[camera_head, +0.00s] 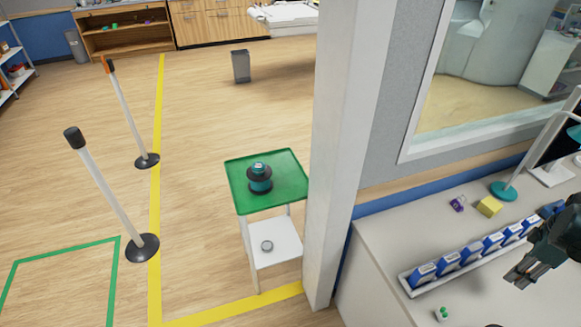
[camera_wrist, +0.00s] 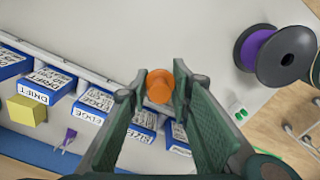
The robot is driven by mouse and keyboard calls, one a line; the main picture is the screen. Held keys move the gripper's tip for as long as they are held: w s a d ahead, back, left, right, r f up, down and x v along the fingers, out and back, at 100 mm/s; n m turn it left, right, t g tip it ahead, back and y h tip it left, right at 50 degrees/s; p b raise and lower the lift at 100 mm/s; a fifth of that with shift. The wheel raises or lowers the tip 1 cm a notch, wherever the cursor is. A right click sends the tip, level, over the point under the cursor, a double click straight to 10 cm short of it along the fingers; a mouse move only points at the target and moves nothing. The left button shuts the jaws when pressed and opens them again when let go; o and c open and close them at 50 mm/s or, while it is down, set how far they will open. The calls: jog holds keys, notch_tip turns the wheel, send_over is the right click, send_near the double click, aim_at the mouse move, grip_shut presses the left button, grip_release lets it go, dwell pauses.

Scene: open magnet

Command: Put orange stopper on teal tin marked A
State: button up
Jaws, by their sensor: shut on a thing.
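An orange stopper (camera_wrist: 160,86) is between the fingertips of my gripper (camera_wrist: 160,88) in the wrist view, with the fingers shut on it. In the head view my gripper (camera_head: 520,278) is at the right, over the pale counter, and the stopper cannot be made out there. A black-flanged teal item (camera_head: 260,184) stands on the green-topped cart, with a small teal piece (camera_head: 258,168) on top. I cannot tell whether either is the teal tin, and no letter A is readable.
Several blue boxes (camera_head: 448,263) stand in a white tray on the counter (camera_head: 385,260). A yellow block (camera_head: 488,206), a purple item (camera_head: 457,204) and a purple spool (camera_wrist: 258,46) are also there. A white pillar (camera_head: 345,150) stands between counter and green cart (camera_head: 290,190).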

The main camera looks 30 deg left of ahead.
jog(key=s+a+r+n+b, duration=0.2)
jog(key=a+n+b, duration=0.5)
jog(key=a, duration=2.4)
jog(key=s+a+r+n+b, duration=0.2)
jog(key=s+a+n, duration=0.4)
jog(key=s+a, duration=0.5)
jog(key=s+a+r+n+b, duration=0.15)
jog(key=s+a+n, duration=0.45)
jog(key=a, duration=0.8)
jog(key=w+a+r+m+p, duration=0.1)
jog(key=w+a+r+p, duration=0.2)
jog(key=w+a+p, duration=0.4)
jog(key=w+a+r+m+p, duration=0.1)
jog(key=w+a+p, duration=0.6)
jog(key=a, duration=1.2)
jog(key=w+a+r+p, duration=0.4)
jog(key=w+a+p, duration=0.4)
jog(key=w+a, duration=0.5)
jog(key=shift+w+r+m, duration=0.25)
jog(key=shift+r+m, duration=0.1)
jog(key=shift+m, duration=0.05)
